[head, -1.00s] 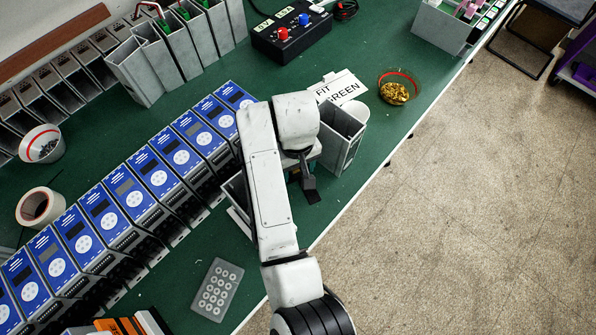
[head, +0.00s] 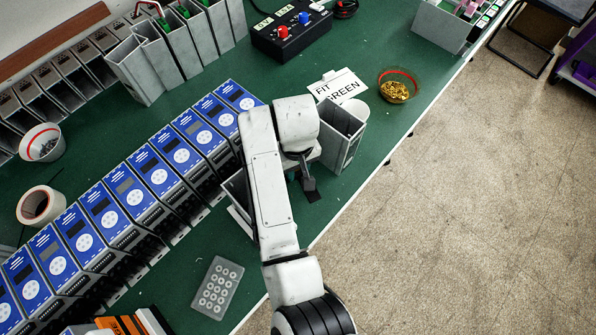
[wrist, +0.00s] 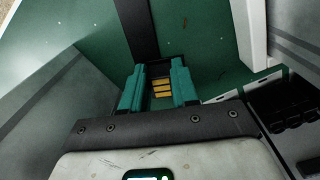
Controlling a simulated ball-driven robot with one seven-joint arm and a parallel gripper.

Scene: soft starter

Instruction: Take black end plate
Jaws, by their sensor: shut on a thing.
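My gripper (wrist: 158,88) has two teal fingers in the wrist view, with a dark piece carrying yellow bars between them. A flat black strip (wrist: 137,28), which looks like the black end plate, runs up the picture from the fingers over the green bench. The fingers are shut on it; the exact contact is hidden. In the head view my white arm hides most of the gripper. A small black part (head: 309,187) shows below the wrist, beside an open grey housing (head: 350,150); I cannot tell there whether it is plate or finger.
A row of blue-fronted units (head: 158,172) stands left of the arm. A white card reading FIT GREEN (head: 335,83) and a bowl of brass pieces (head: 397,88) lie beyond the housing. A grey tray (head: 217,287) lies near the front edge. Bare green bench shows around it.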

